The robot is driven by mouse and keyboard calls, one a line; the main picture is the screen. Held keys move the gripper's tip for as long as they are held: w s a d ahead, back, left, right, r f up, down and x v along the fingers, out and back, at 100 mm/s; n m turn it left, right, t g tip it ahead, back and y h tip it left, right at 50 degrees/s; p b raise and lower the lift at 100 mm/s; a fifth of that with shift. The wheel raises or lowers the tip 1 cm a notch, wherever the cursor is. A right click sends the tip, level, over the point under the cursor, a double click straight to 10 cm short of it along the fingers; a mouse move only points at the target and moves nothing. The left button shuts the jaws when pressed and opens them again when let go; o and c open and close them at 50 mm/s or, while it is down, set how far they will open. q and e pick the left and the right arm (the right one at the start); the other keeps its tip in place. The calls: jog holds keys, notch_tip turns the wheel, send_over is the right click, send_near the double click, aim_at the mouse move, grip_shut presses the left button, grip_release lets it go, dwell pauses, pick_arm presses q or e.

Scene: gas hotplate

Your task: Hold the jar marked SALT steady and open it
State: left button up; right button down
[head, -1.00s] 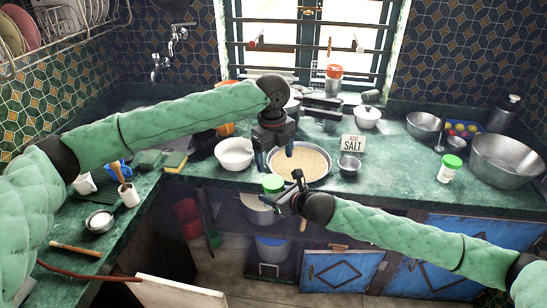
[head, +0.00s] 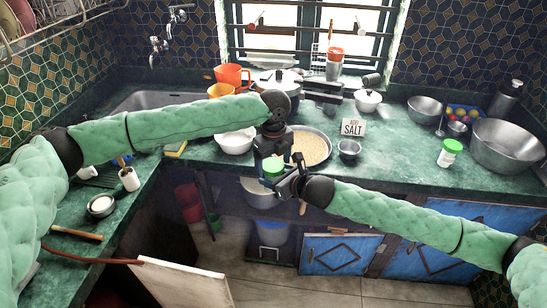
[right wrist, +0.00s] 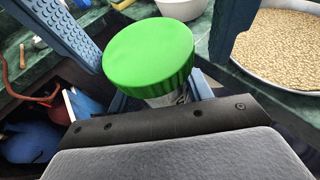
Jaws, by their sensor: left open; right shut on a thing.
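A jar with a bright green lid (head: 272,168) is held over the floor in front of the counter edge. The lid fills the middle of the right wrist view (right wrist: 150,55), seated on the jar. A little of the pale jar body (right wrist: 165,98) shows below it; no marking on it is readable. My right gripper (head: 281,184) is shut on the jar body from the right, below the lid. My left gripper (head: 273,160) points down over the jar, open. Its two blue fingers stand on either side of the lid in the right wrist view, apparently with gaps.
A second green-lidded jar (head: 449,153) stands on the counter at right. An ADD SALT card (head: 353,128) stands behind a small steel bowl (head: 348,148). A wide pan of grain (head: 312,143) and a white bowl (head: 234,142) sit close behind my grippers.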

pick_arm(q)
jog(key=c, duration=1)
jog(key=n, duration=0.5)
jog(key=shift+d, duration=0.15)
jog(key=n, duration=0.4)
jog(key=shift+w+n, duration=0.15)
jog(key=shift+n, duration=0.25)
jog(key=o, duration=1.1)
